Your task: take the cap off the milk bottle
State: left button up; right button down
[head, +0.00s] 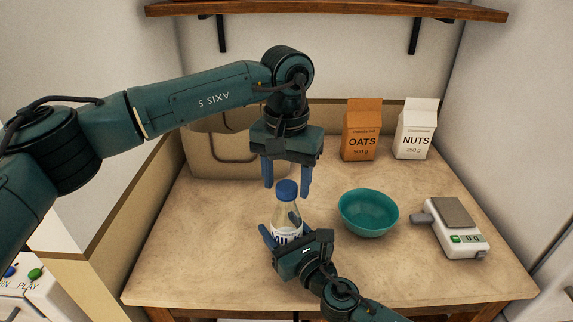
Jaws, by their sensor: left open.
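The milk bottle (284,217) stands upright near the middle of the table, with its blue cap (286,188) on top. My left gripper (287,192) comes down from above, open, with one blue finger on each side of the cap and a gap to it. My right gripper (281,230) comes in from the front right, low down, with its fingers on both sides of the bottle's body, and looks closed on it. Its palm hides the lower part of the bottle and much of the label.
A teal bowl (369,214) stands right of the bottle, and a kitchen scale (455,226) reading 0 g is further right. An oats carton (361,130) and a nuts carton (415,129) stand at the back. A shelf (330,10) hangs above. The table's left front is clear.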

pick_arm(q)
jog(key=shift+f, duration=0.1)
jog(key=c, duration=1.1)
jog(key=shift+n, duration=0.3)
